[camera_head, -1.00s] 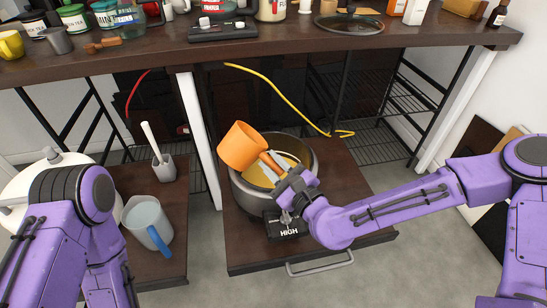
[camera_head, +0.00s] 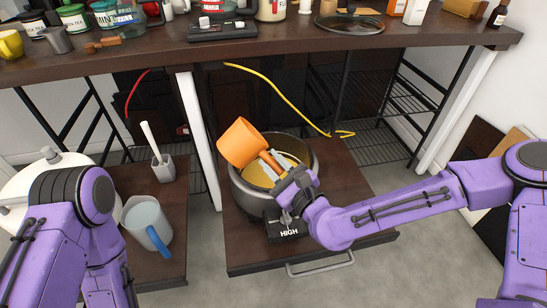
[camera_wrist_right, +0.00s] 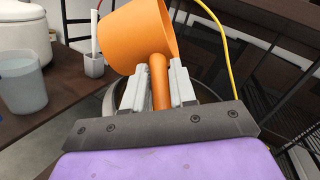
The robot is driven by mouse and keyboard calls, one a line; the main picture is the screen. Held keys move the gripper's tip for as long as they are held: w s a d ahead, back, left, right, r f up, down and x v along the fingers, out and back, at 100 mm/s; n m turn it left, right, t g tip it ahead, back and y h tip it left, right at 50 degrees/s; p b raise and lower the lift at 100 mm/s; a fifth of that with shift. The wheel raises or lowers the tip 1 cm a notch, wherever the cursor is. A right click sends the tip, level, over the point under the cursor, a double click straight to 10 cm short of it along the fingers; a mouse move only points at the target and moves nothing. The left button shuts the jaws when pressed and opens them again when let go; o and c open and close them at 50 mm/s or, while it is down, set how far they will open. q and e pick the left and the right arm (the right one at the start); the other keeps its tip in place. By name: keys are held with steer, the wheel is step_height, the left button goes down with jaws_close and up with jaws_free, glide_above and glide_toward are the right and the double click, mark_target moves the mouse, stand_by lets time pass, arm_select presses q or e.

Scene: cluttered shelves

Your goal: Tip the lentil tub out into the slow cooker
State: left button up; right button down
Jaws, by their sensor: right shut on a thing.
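An orange tub with a handle (camera_head: 240,143), seemingly the lentil tub, is tilted over the left part of the slow cooker (camera_head: 240,190). My right gripper (camera_head: 275,168) is shut on its handle, seen between the fingers (camera_wrist_right: 158,88) in the right wrist view. The slow cooker is a round grey pot with a black panel marked HIGH (camera_head: 287,231). A yellowish surface shows inside it, partly hidden by the gripper and tub; I cannot tell whether it is lentils. The tub's inside is turned away from the head camera. My left gripper is out of view.
The cooker stands on a dark pull-out shelf (camera_head: 345,190) below the cluttered counter (camera_head: 290,42). A clear jug with a blue handle (camera_head: 146,222) and a grey holder (camera_head: 163,168) stand on the left shelf. A yellow cable (camera_head: 285,95) hangs behind the cooker.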

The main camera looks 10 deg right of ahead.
steer(key=shift+f+m+b, duration=0.55)
steer(key=shift+m+b, duration=0.35)
stand_by(0.3)
steer(key=shift+r+m+t, duration=0.15)
steer(key=shift+m+t, duration=0.25)
steer(key=shift+m, duration=0.5)
stand_by(0.4)
steer(key=shift+w+d+r+m, duration=0.25)
steer(key=shift+d+r+m, duration=0.4)
steer(key=shift+r+m, duration=0.25)
stand_by(0.5)
steer(key=shift+m+t+b, duration=0.3)
steer(key=shift+m+b, duration=0.6)
steer(key=shift+m, duration=0.1)
stand_by(0.4)
steer(key=shift+d+f+b, duration=0.1)
steer(key=shift+b, duration=0.2)
steer(key=shift+f+m+t+h+b, duration=0.3)
steer(key=shift+f+m+b, duration=0.2)
steer(key=shift+m+b, duration=0.55)
steer(key=shift+d+r+m+b, duration=0.1)
steer(key=shift+d+m+b, duration=0.05)
steer(key=shift+m+b, duration=0.55)
stand_by(0.6)
